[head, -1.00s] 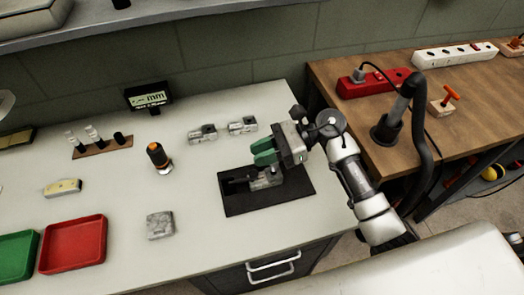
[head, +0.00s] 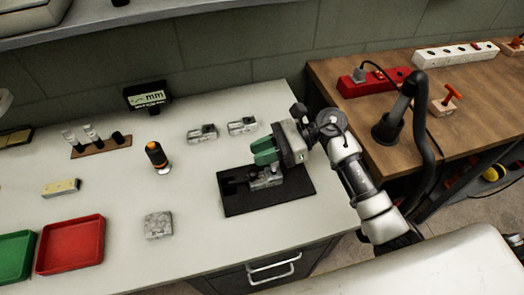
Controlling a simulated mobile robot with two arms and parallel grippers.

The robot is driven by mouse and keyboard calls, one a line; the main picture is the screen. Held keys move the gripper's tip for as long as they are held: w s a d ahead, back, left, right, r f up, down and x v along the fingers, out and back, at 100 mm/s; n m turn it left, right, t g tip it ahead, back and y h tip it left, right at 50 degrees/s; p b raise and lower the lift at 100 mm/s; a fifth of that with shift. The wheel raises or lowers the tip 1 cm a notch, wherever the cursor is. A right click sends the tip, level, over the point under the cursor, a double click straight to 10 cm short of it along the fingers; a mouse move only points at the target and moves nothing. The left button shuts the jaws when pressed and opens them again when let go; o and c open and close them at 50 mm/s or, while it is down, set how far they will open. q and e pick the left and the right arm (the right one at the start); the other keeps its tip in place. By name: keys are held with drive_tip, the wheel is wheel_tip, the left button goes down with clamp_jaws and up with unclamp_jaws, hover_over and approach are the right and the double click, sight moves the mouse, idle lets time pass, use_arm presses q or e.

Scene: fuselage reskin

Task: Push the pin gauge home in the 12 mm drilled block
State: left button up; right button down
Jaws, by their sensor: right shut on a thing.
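My right gripper (head: 256,157) has green fingers and reaches in from the right, low over the black mat (head: 240,206). A grey metal block (head: 266,180) sits on the mat just below the fingers and is partly hidden by them. A dark, slim piece (head: 236,185), which looks like the pin gauge, lies at the block's left side. The fingers are shut, apparently on the pin gauge, but the grip itself is hidden. How deep the pin sits in the block cannot be told. My left gripper is not in view.
Two more metal blocks (head: 203,133) (head: 242,126) stand behind the mat. A small rack (head: 99,148), a display (head: 149,98), an orange-and-black tool (head: 157,156), a grey stone block (head: 158,225) and a red tray (head: 72,246) are to the left. The bench between them is clear.

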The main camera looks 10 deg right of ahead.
idle(0.4)
drive_tip(key=shift+b, duration=0.45)
drive_tip(key=shift+f+b, duration=1.7)
drive_tip(key=shift+b, duration=0.5)
drive_tip(key=c, duration=0.9)
unclamp_jaws()
drive_tip(key=shift+d, duration=0.1)
drive_tip(key=shift+b+v, duration=0.75)
drive_tip(key=shift+v, duration=1.2)
drive_tip(key=shift+d+r, duration=0.15)
drive_tip(key=shift+d, duration=0.3)
